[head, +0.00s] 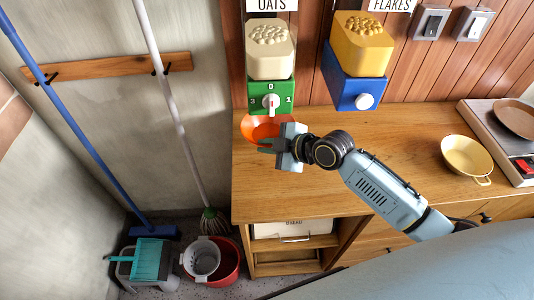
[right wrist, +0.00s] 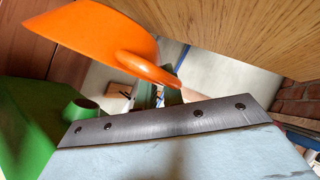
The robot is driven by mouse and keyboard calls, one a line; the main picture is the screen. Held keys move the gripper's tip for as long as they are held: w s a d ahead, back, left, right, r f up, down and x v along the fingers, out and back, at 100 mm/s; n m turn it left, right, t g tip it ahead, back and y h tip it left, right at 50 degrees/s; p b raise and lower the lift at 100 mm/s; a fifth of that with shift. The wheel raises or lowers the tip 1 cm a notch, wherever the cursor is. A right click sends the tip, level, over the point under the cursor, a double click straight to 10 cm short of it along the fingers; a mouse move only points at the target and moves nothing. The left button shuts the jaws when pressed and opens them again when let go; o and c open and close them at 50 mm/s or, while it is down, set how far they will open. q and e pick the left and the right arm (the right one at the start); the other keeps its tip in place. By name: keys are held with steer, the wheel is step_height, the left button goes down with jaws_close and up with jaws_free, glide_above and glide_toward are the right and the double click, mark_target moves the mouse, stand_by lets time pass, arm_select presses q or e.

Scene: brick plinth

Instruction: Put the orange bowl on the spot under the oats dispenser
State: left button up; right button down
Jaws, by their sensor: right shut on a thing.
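The orange bowl (head: 262,127) is at the counter's back left, just below the front of the oats dispenser (head: 270,92). The dispenser has a cream top, a green base and a dial marked 0, 1 and 3. My right gripper (head: 270,144) is shut on the bowl's near side. In the right wrist view the orange bowl (right wrist: 95,30) shows its loop handle near the fingers, with green dispenser body (right wrist: 30,125) at left. The spot is hidden under the bowl and dispenser. I cannot tell whether the bowl touches the counter. My left gripper is out of view.
A flakes dispenser (head: 355,80) with a blue base hangs to the right. A yellow bowl (head: 466,158) and a stove (head: 505,130) with a pan stand at the counter's right. The wooden counter (head: 400,130) between is clear. Mops and buckets stand at left.

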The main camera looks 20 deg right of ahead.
step_height(320, 180, down, 3)
steer(key=shift+f, duration=0.1)
steer(key=shift+w+d+f, duration=0.15)
steer(key=shift+w+f, duration=0.25)
steer(key=shift+f, duration=0.05)
steer(key=shift+f+b, duration=0.1)
steer(key=shift+b, duration=0.25)
steer(key=c, duration=1.5)
jaws_free()
steer(key=shift+f, duration=0.1)
steer(key=shift+r, duration=0.25)
steer(key=p+v, duration=0.1)
steer(key=v, duration=1.1)
steer(key=shift+s+f, duration=0.1)
